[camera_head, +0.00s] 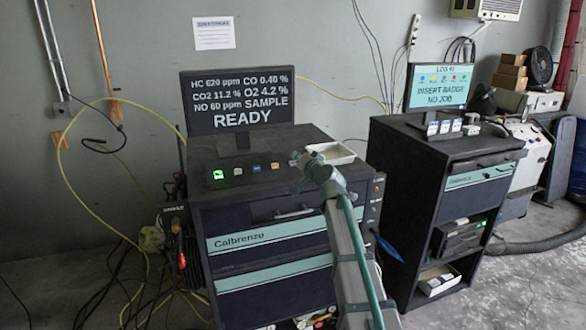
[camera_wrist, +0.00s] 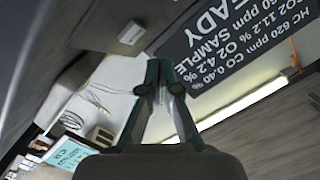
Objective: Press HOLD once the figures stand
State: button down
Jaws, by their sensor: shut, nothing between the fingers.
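The screen (camera_head: 237,101) on the left cabinet reads HC 620 ppm, CO 0.40 %, CO2 11.2 %, O2 4.2 %, NO 60 ppm, SAMPLE READY. My gripper (camera_head: 297,158) is shut and empty, right of the row and apparently above the cabinet top. In the wrist view its fingertips (camera_wrist: 160,72) meet near the tilted screen (camera_wrist: 232,45).
A white tray (camera_head: 331,153) sits on the cabinet top just behind my gripper. The right cabinet (camera_head: 425,165) carries a second screen (camera_head: 440,86) reading INSERT BADGE, NO JOB. Yellow and black cables hang at the left. A pale block (camera_wrist: 131,33) shows in the wrist view.

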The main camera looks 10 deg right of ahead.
aim_at(295, 171)
jog(key=shift+w+a+f+b, duration=0.1)
jog(key=shift+w+f+b, duration=0.45)
jog(key=shift+f, duration=0.25)
jog(key=shift+w+f+b, duration=0.55)
jog(key=shift+f+b, duration=0.05)
jog(key=shift+b, duration=0.35)
dwell(1.6)
jog(key=shift+s+r, duration=0.1)
jog(key=shift+r, duration=0.05)
jog(key=shift+s+r, duration=0.4)
jog(key=shift+r, duration=0.05)
dwell(0.5)
jog(key=s+r, duration=0.1)
jog(key=s+r+p, duration=0.2)
jog(key=r, duration=0.1)
jog(key=shift+s+d, duration=0.1)
jog(key=shift+d, duration=0.2)
dwell(0.5)
